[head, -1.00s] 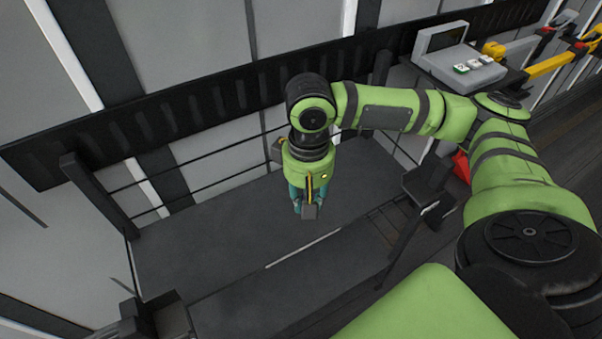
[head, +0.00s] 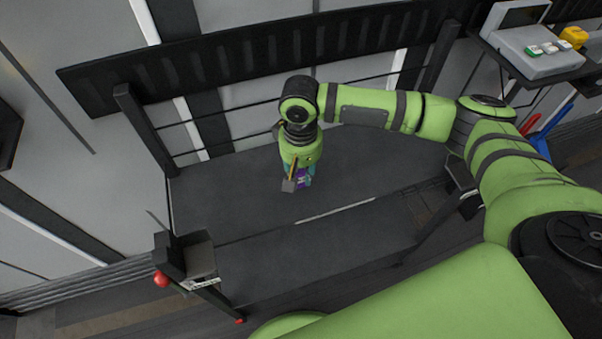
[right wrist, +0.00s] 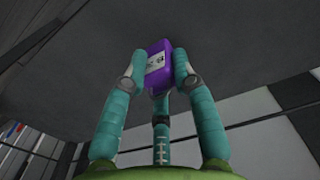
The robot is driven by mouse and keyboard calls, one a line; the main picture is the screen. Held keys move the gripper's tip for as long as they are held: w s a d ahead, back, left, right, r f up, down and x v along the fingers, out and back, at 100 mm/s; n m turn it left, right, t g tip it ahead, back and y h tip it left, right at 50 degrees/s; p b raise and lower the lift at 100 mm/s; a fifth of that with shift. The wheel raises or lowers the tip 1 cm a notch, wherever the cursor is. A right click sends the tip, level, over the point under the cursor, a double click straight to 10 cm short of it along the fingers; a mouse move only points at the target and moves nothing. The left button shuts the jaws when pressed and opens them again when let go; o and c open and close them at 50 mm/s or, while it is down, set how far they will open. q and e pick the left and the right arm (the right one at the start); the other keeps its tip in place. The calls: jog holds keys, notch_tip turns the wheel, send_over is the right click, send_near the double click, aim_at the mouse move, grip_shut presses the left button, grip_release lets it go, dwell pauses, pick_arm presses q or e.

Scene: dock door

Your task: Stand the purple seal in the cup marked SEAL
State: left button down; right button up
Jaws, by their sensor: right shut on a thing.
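The purple seal (right wrist: 157,60) is a small purple block with a pale marked label, held between the teal fingers of my right gripper (right wrist: 160,75) in the right wrist view. In the head view, a bit of the seal (head: 303,178) shows under my right gripper (head: 299,181), which points down over the dark grey platform. I cannot tell the gap between seal and platform. No cup can be clearly made out. A small grey box with a white label (head: 203,284) stands at the platform's near left corner; its lettering is unreadable. My left gripper is out of view.
The platform (head: 230,205) looks bare around the gripper. Dark posts and thin rails (head: 240,129) run along its back. A shelf with a grey console (head: 540,52) is at upper right. A red ball-shaped knob (head: 161,279) sits beside the labelled box.

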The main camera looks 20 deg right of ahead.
jog(key=shift+f, duration=0.8)
jog(key=shift+f, duration=0.15)
jog(key=o, duration=1)
